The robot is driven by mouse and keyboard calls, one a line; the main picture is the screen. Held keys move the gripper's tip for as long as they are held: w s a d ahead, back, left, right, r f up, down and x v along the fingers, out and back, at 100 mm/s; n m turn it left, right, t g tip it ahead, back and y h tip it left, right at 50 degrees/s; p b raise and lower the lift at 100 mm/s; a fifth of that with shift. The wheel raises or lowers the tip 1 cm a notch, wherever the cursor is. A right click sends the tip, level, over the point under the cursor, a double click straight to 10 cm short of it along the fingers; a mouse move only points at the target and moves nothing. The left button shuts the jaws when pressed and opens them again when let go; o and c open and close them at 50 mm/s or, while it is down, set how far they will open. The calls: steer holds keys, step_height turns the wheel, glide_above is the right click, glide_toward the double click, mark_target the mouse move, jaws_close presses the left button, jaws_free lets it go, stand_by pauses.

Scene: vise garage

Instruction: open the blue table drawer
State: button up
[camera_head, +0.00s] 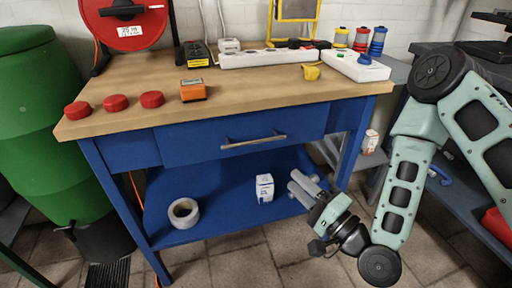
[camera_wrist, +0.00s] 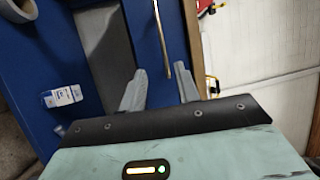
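The blue table drawer (camera_head: 190,148) sits under the wooden top of the blue workbench, and its front looks flush with the frame. A metal bar handle (camera_head: 253,141) runs across the drawer front. The handle also shows in the wrist view (camera_wrist: 161,38) as a thin bright bar beyond the fingers. My gripper (camera_head: 297,182) is below and to the right of the handle, in front of the lower shelf, apart from the drawer. In the wrist view my gripper (camera_wrist: 160,82) has its two grey fingers spread with nothing between them.
The workbench top (camera_head: 240,92) holds red discs, an orange device and power strips. A tape roll (camera_head: 184,213) and a white box (camera_head: 264,188) are on the lower blue shelf. A green barrel (camera_head: 40,120) stands at left. Floor before the bench is clear.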

steer(key=a+b, duration=0.1)
steer(key=b, duration=1.1)
glide_toward(255, 142)
steer(key=w, duration=0.1)
steer(key=x, duration=0.9)
steer(key=shift+w+a, duration=0.1)
steer(key=shift+a, duration=0.25)
jaws_close()
